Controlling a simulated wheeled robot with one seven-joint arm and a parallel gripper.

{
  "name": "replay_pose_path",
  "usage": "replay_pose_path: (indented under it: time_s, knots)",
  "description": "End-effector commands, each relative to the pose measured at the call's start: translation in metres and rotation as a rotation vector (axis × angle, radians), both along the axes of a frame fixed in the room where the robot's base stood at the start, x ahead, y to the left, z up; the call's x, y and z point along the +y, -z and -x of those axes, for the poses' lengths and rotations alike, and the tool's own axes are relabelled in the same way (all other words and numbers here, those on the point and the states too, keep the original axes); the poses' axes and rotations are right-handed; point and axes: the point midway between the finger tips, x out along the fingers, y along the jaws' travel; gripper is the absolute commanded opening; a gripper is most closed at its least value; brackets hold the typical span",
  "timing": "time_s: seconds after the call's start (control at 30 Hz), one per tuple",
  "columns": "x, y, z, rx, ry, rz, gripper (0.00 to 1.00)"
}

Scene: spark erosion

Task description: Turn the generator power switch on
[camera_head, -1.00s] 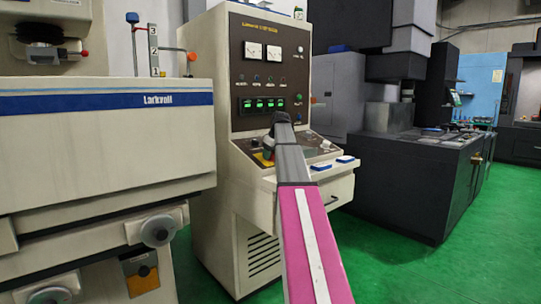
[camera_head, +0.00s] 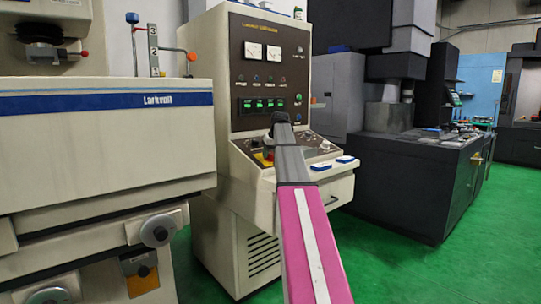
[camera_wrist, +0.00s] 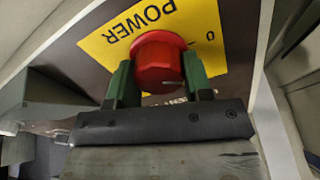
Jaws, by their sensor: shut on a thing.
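The generator power switch is a red round knob (camera_wrist: 160,62) on a yellow label plate (camera_wrist: 197,22) marked POWER, with a "0" mark, in the wrist view. My gripper (camera_wrist: 160,85) has its two green fingers on either side of the knob, closed on it. A small light line shows on the knob's near side. In the head view, my arm reaches to the sloped control panel of the beige generator cabinet (camera_head: 202,90). The yellow plate (camera_head: 262,158) shows there beside my arm; the knob is mostly hidden at that scale. Green lit displays (camera_head: 264,104) show on the cabinet's dark front.
A beige machine with a blue stripe (camera_head: 105,102) stands close on the left. Dark machines (camera_head: 420,185) stand on the right. Two blue-edged items (camera_head: 345,159) lie on the panel's right end. Green floor (camera_head: 385,270) is clear at the lower right.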

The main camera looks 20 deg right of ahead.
Motion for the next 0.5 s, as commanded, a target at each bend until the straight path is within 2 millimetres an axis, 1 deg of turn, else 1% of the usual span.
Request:
replay_pose_path:
  time_s: [0.5]
  knots:
    - [-0.001, 0.0019, 0.0009, 0.06, 0.459, -0.158, 0.23]
